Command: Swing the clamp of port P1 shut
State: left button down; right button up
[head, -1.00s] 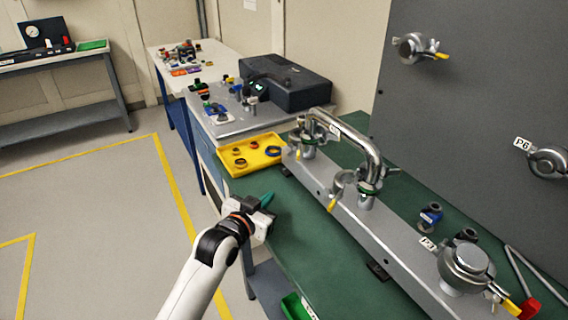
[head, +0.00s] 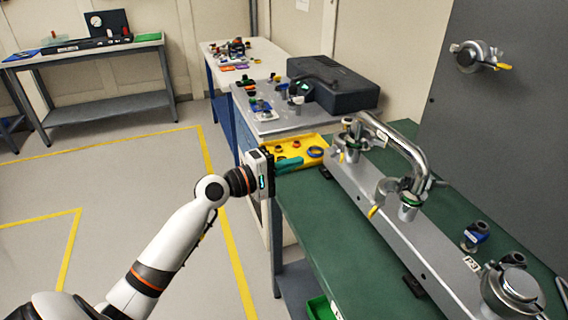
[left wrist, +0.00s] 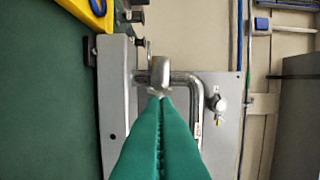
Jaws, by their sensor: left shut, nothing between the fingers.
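A bent steel pipe (head: 408,146) stands on a grey rail (head: 375,215) with its two ends on ports. At the nearer end, a metal clamp (head: 387,188) with a yellow lever (head: 374,212) sticks out to the left and looks swung open. The far pipe end has a fitting (head: 350,146) whose clamp state I cannot tell. I cannot read a P1 label. My left gripper (head: 290,164) has its green fingers shut and empty, left of the rail near the yellow tray. In the left wrist view the fingers (left wrist: 160,100) point towards the pipe (left wrist: 197,115). My right gripper is not in view.
A yellow tray (head: 326,143) with rings lies by the rail's far end. A capped port (head: 515,286) and small blue fitting (head: 474,232) are at the near right. A grey wall panel (head: 500,120) stands behind. The green bench (head: 325,225) left of the rail is mostly clear.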

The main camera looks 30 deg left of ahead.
aim_at(338, 152)
pick_arm(q)
jog(key=w+d+p, duration=0.2)
jog(key=w+d, duration=0.3)
jog(key=shift+w+r, duration=0.1)
jog(key=shift+w, duration=0.1)
jog(key=shift+w+d, duration=0.1)
jog(key=shift+d, duration=0.5)
jog(key=shift+p, duration=0.35)
